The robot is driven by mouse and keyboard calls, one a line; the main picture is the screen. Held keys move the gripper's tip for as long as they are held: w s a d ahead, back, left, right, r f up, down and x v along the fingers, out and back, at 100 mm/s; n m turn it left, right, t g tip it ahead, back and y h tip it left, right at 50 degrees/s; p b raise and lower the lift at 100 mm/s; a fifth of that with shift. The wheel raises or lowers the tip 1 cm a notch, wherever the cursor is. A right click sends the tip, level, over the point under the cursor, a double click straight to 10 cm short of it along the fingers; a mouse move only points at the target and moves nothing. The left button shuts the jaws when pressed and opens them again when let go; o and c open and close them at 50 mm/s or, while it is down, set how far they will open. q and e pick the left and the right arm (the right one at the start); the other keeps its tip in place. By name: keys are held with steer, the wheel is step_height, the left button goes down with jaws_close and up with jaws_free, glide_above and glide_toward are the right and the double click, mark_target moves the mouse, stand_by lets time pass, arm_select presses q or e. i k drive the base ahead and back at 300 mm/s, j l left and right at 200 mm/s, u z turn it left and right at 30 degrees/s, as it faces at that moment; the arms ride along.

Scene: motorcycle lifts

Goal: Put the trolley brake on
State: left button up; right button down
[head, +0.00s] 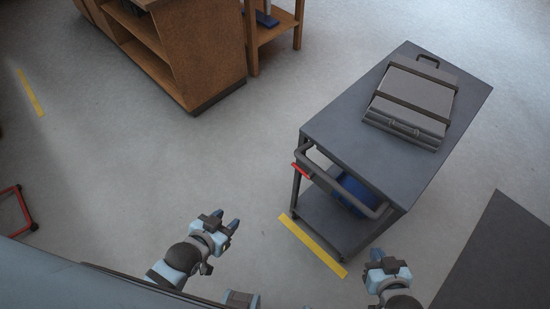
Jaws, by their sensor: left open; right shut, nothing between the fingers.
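The grey trolley (345,135) stands on the floor right of the middle, its handle end facing me. A dark push handle (340,188) sticks out from that end. A red lever (301,171) sits at the left end of the handle; it looks like the brake. My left gripper (233,226) is open and empty, left of and nearer than the trolley, apart from the red lever. My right gripper (377,255) is shut and empty, in front of the trolley's right near corner. The wheels are mostly hidden or too small to make out.
A grey case (412,98) lies on the trolley top, and a blue object (354,193) is on its lower shelf. A yellow floor strip (312,246) runs by its near end. A wooden cabinet (190,55) stands back left. A dark panel (500,260) is at lower right. Floor left of the trolley is clear.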

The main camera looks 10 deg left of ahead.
mark_target(309, 176)
steer(key=i+j, duration=0.1)
steer(key=j, duration=1)
steer(key=i+j, duration=0.1)
steer(key=j, duration=1)
